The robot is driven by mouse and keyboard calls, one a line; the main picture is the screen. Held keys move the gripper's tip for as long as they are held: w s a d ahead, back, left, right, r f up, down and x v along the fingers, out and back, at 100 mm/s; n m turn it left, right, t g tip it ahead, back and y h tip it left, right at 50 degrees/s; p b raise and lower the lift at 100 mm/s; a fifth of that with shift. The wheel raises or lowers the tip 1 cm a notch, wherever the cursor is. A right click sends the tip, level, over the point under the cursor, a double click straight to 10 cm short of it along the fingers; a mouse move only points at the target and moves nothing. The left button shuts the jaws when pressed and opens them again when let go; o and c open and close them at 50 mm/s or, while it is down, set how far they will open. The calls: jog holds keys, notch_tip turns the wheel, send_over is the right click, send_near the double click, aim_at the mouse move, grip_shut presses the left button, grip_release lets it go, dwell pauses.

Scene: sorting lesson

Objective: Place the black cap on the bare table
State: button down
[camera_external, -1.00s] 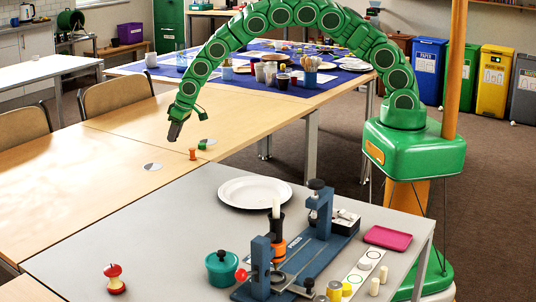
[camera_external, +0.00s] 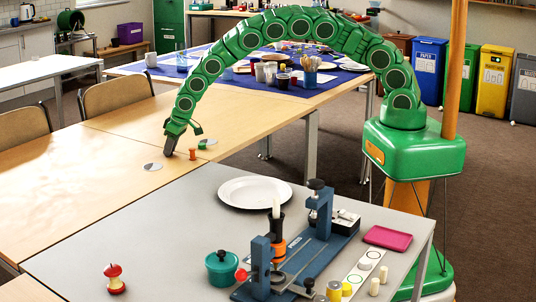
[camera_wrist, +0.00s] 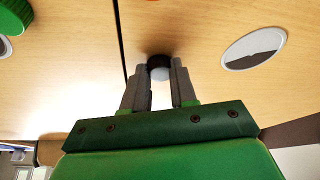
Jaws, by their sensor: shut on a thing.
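My gripper (camera_external: 170,152) points down, low over the bare light wooden table (camera_external: 130,125). In the wrist view my gripper (camera_wrist: 160,74) is shut on the black cap (camera_wrist: 159,61), which shows a dark rim and a pale grey part between the fingertips. A dark shadow lies on the wood close to the cap. I cannot tell whether the cap touches the table. In the external view the cap is too small to make out at the fingertips.
A round grey-and-white disc (camera_external: 153,166) lies left of my gripper. An orange spool (camera_external: 192,154) and a second disc (camera_external: 207,143) are to its right. A table seam runs nearby. A grey table in front holds a white plate (camera_external: 255,191) and a blue jig (camera_external: 305,250).

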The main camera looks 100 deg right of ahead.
jog(key=shift+f, duration=0.1)
jog(key=c, duration=0.9)
grip_release()
jog(key=shift+v, duration=1.5)
jog(key=v, duration=0.9)
